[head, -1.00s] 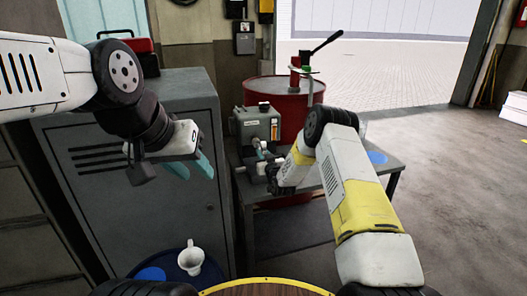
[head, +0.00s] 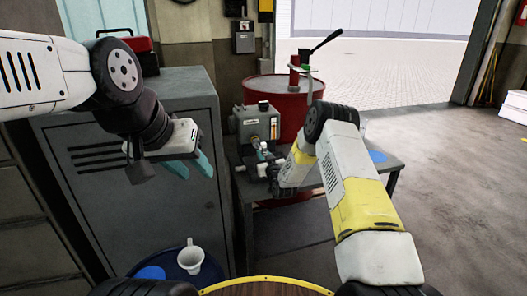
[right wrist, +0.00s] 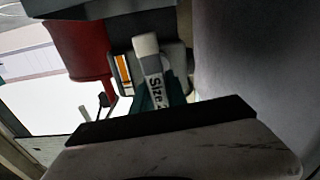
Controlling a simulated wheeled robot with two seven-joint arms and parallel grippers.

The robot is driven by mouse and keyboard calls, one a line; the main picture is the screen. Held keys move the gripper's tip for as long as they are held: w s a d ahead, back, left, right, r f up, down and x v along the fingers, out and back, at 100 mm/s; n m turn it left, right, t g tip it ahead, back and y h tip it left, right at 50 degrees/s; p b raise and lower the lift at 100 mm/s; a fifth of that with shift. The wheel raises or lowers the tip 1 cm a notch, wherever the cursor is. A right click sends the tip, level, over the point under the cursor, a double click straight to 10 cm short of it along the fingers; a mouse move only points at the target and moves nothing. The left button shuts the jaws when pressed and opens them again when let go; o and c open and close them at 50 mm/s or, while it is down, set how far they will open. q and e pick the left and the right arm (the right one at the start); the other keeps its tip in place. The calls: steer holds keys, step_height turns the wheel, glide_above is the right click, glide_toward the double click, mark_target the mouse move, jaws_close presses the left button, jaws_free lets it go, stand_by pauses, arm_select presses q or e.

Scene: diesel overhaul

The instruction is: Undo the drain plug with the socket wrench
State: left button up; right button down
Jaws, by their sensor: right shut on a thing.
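The grey machine housing (head: 257,122), with an orange and white gauge, stands on a low metal bench. It also shows in the right wrist view (right wrist: 122,72). My right gripper (right wrist: 152,98) is at the front of this housing, its teal fingers shut on a pale cylindrical tool marked "Size" (right wrist: 152,62), apparently the socket wrench. The tool's far end points toward the housing; I cannot tell whether it touches a plug. The drain plug cannot be made out. In the head view my right wrist hides part of this area. My left gripper (head: 192,164) is open and empty in front of the grey cabinet.
The metal bench (head: 384,168) carries a blue disc (head: 377,156) at right. A red drum (head: 290,92) with a hand pump stands behind it. The grey cabinet (head: 170,215) is close on the left. Floor at right is clear.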

steer(key=m, duration=0.5)
steer(key=shift+d, duration=0.1)
steer(key=m, duration=0.3)
steer(key=shift+m, duration=0.4)
steer(key=m, duration=0.3)
steer(key=shift+m, duration=0.4)
steer(key=m, duration=1.2)
steer(key=shift+d, duration=0.1)
steer(key=m, duration=0.6)
steer(key=shift+f, duration=0.1)
steer(key=shift+w, duration=0.1)
